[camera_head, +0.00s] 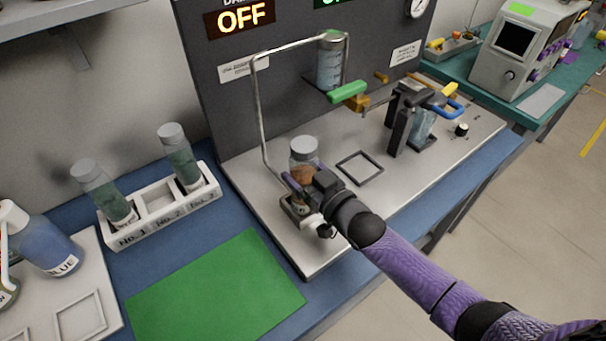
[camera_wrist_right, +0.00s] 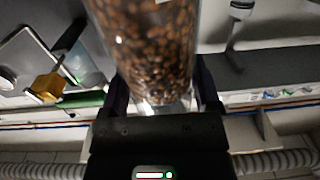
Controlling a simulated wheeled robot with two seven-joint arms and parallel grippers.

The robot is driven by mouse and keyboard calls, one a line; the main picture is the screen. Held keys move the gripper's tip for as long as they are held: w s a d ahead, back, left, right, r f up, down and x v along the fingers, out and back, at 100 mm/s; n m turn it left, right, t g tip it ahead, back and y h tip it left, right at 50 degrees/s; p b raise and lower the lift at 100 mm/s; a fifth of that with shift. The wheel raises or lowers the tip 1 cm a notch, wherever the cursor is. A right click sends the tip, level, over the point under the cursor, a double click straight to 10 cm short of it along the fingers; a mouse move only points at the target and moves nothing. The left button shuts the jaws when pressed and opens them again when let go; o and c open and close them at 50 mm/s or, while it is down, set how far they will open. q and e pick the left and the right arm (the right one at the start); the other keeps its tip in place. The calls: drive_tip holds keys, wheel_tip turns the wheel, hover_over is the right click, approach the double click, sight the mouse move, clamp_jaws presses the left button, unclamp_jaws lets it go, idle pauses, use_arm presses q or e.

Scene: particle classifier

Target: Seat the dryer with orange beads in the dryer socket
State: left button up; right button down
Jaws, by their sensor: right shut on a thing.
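The dryer with orange beads (camera_head: 303,171) is a clear cylinder with a grey cap, standing about upright at the left part of the machine's metal deck. Its brown-orange beads fill the right wrist view (camera_wrist_right: 155,45). My right gripper (camera_head: 300,186) is shut around its lower body. A dark square holder (camera_head: 290,214), which looks like the dryer socket, shows at the dryer's foot. The gripper hides part of the foot, so I cannot tell whether the dryer rests fully in it. My left gripper is not in view.
A bent metal tube (camera_head: 259,110) rises just left of the dryer. An empty square frame (camera_head: 360,168) lies to the right. A white rack (camera_head: 160,205) with two green-bead dryers and an empty middle slot stands left. The green mat (camera_head: 215,290) is clear.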

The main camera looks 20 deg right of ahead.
drive_tip(key=shift+f, duration=0.15)
unclamp_jaws()
drive_tip(key=shift+s+d+r, duration=0.1)
drive_tip(key=shift+s+r, duration=0.05)
drive_tip(key=shift+r, duration=0.1)
drive_tip(key=p+v, duration=0.2)
drive_tip(key=v, duration=0.9)
drive_tip(key=shift+s+p, duration=0.35)
drive_tip(key=shift+p, duration=0.05)
drive_tip(key=shift+f, duration=0.1)
